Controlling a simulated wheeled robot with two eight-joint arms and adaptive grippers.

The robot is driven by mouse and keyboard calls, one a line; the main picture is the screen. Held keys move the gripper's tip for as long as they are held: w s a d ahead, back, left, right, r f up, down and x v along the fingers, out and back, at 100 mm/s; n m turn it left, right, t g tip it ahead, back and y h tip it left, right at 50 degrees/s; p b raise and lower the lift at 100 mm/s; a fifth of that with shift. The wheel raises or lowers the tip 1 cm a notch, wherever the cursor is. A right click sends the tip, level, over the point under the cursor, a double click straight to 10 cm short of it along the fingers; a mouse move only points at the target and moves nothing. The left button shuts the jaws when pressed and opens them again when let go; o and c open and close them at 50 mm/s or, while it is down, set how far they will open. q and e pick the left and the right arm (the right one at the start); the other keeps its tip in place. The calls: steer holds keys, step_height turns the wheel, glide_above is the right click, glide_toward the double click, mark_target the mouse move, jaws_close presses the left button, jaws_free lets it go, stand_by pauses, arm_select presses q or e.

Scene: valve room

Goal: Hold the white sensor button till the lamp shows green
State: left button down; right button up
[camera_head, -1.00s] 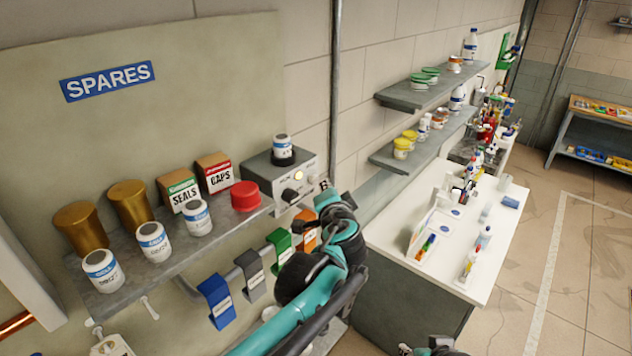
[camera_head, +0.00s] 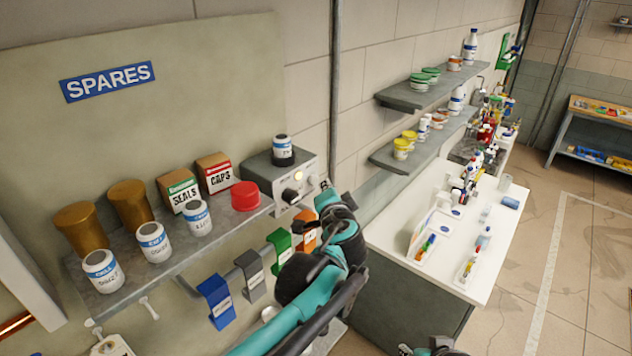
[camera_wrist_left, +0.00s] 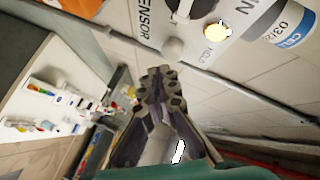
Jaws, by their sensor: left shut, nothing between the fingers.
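A grey sensor box (camera_head: 262,172) stands at the right end of the spares shelf. Its lamp (camera_head: 299,176) glows pale yellow, not green; the lit lamp also shows in the left wrist view (camera_wrist_left: 217,34). The white button (camera_wrist_left: 173,48) is on the box face below the word SENSOR, beside the lamp. My left gripper (camera_wrist_left: 163,72) is shut and empty, its fingertips just below the button in that picture. I cannot tell whether they touch it. In the head view my left arm covers the gripper's surroundings and the button is not clear.
A black knob (camera_head: 290,196) sits on the box face. Coloured hanging tags (camera_head: 279,244) are below the shelf. A white bench (camera_head: 390,232) stands to the right.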

arm_select(q)
steer(key=shift+w+a, duration=0.1)
steer(key=shift+a, duration=0.05)
steer(key=shift+w+a, duration=0.15)
steer(key=shift+a, duration=0.05)
stand_by(0.3)
steer(key=shift+w+a, duration=0.3)
steer(key=shift+a, duration=0.1)
stand_by(2.1)
steer(key=shift+s+d, duration=0.6)
steer(key=shift+d, duration=0.15)
steer(key=shift+s+d, duration=0.75)
steer(key=shift+d, duration=0.3)
steer(key=shift+s+d, duration=0.7)
steer(key=shift+d, duration=0.3)
